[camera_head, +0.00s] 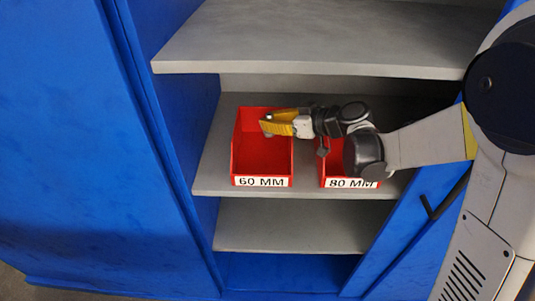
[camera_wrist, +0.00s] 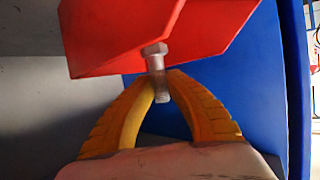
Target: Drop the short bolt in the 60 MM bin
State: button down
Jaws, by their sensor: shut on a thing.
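The red 60 MM bin (camera_head: 263,155) stands on the middle shelf of a blue cabinet, its label facing front. My gripper (camera_head: 266,127) reaches in from the right, and its yellow fingers are over this bin in the head view. In the wrist view my gripper (camera_wrist: 163,82) is shut on a short silver bolt (camera_wrist: 155,57), with the bolt's head sticking out past the fingertips. A red bin (camera_wrist: 150,30) shows behind the bolt there; its label is out of sight. In the head view the bolt is too small to tell clearly.
A red 80 MM bin (camera_head: 334,180) stands to the right on the same shelf, partly hidden by my arm. A grey shelf (camera_head: 320,40) lies above and another (camera_head: 290,228) below. Blue cabinet doors (camera_head: 80,150) flank the opening.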

jog(key=c, duration=1.4)
grip_release()
jog(key=shift+d, duration=0.1)
jog(key=v, duration=1.2)
jog(key=shift+s, duration=0.1)
jog(key=s+d+f+m+h, duration=0.2)
jog(key=s+d+m+h, duration=0.2)
jog(key=s, duration=0.6)
jog(key=s+d+f+m+h, duration=0.2)
jog(key=s+d+m+h, duration=0.3)
jog(key=s, duration=0.5)
jog(key=shift+s+m+g+h, duration=0.25)
jog(key=shift+m+g+h, duration=0.05)
jog(key=shift+m+h, duration=0.6)
